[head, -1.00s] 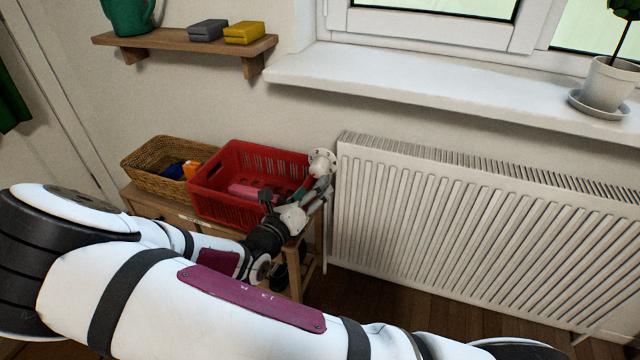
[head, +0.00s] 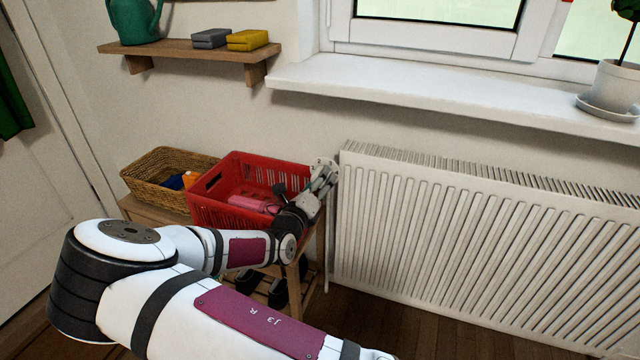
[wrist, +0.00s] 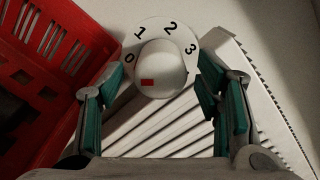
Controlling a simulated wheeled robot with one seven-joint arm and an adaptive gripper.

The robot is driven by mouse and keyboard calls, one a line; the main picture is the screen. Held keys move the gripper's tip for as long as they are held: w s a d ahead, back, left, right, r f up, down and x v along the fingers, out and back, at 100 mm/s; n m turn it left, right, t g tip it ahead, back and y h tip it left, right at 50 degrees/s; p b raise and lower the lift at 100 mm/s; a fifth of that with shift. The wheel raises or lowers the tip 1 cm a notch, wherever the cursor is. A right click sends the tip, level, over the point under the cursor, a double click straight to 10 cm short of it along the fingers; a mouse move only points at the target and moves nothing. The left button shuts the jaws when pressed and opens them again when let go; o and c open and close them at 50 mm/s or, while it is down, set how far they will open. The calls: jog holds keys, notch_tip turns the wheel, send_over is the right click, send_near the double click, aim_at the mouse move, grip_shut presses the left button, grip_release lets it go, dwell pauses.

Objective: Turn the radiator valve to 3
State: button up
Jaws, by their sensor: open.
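The radiator valve is a round white knob (wrist: 162,70) in front of a pale dial plate (wrist: 155,24) marked 0, 1, 2 and 3. A red mark on the knob sits at the lower left of its face, on the side of the 0 and away from the 3. My gripper (wrist: 160,84) is open, its green-padded fingers on either side of the knob, with gaps showing. In the head view my gripper (head: 324,178) is at the radiator's upper left corner and covers much of the valve.
The white radiator (head: 440,240) is close on the right. A red crate (head: 205,212) with a pink item stands close on the left, beside a wicker basket (head: 150,185), on a wooden stand. The windowsill (head: 400,90) and a shelf (head: 190,55) are above.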

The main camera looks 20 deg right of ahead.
jog(key=shift+x, duration=1.1)
jog(key=c, duration=1.2)
jog(key=shift+o, duration=0.2)
